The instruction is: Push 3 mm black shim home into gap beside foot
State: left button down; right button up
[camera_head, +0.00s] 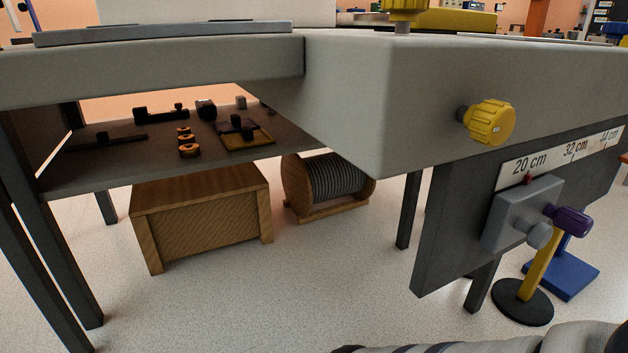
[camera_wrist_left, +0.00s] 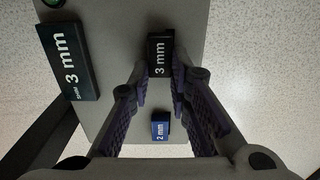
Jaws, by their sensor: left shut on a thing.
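A small black shim marked "3 mm" (camera_wrist_left: 160,50) shows at the upper middle of the left wrist view. My left gripper (camera_wrist_left: 159,72) is shut on it, with one purple-padded finger on each side. A small blue shim marked "2 mm" (camera_wrist_left: 160,131) lies lower down, between the fingers' bases in the picture. I cannot make out the foot or the gap. Neither gripper shows in the head view.
A larger black block marked "3 mm" (camera_wrist_left: 69,62) is at the upper left of the grey plate (camera_wrist_left: 112,25). In the head view, the grey gantry (camera_head: 350,100) has a yellow knob (camera_head: 487,122). A wooden crate (camera_head: 200,215) and cable reel (camera_head: 325,180) stand underneath.

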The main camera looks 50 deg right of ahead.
pick_arm(q)
notch_tip(320, 180, up, 9)
jog(key=p, duration=0.6)
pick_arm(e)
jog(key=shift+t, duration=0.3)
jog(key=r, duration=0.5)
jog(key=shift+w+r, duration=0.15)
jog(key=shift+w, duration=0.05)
pick_arm(q)
jog(key=shift+s, duration=0.1)
